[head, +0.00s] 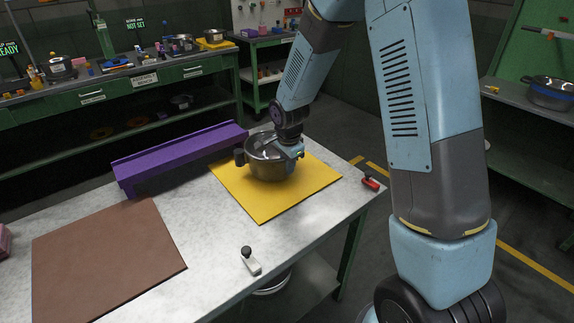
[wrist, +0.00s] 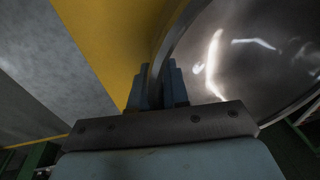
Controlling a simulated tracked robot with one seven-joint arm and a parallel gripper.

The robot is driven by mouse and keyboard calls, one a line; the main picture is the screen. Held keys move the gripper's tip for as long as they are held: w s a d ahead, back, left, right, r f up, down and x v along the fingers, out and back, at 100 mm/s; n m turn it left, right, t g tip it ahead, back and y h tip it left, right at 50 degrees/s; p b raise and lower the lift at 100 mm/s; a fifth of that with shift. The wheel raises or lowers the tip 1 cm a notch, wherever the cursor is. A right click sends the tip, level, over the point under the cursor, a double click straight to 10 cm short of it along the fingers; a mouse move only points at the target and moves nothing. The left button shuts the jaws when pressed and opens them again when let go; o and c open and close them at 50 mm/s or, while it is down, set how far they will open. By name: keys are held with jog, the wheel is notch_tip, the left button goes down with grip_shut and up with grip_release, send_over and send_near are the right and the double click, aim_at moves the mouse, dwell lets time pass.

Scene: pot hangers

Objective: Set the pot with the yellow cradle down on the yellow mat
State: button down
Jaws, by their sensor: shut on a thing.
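My gripper (head: 293,149) is at the pot's right rim. In the wrist view, my gripper (wrist: 158,88) is shut on the pot's wall, with the shiny inside of the pot (wrist: 245,55) to the right. The yellow mat (wrist: 112,45) shows at the left of the fingers. A small yellow spot shows by the gripper in the head view; I cannot make out a cradle clearly.
A purple rail block (head: 180,155) stands along the back edge, left of the yellow mat. A brown mat (head: 105,262) lies at the left. A small grey piece with a black knob (head: 250,261) is near the front edge. A red-and-black clamp (head: 371,183) sits at the right corner.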

jog(key=shift+f, duration=0.5)
jog(key=c, duration=1)
grip_release()
jog(key=shift+c, duration=0.2)
notch_tip(320, 180, up, 24)
jog(key=s, duration=0.2)
jog(key=shift+s+f, duration=0.15)
jog(key=shift+f, duration=0.1)
dwell(0.4)
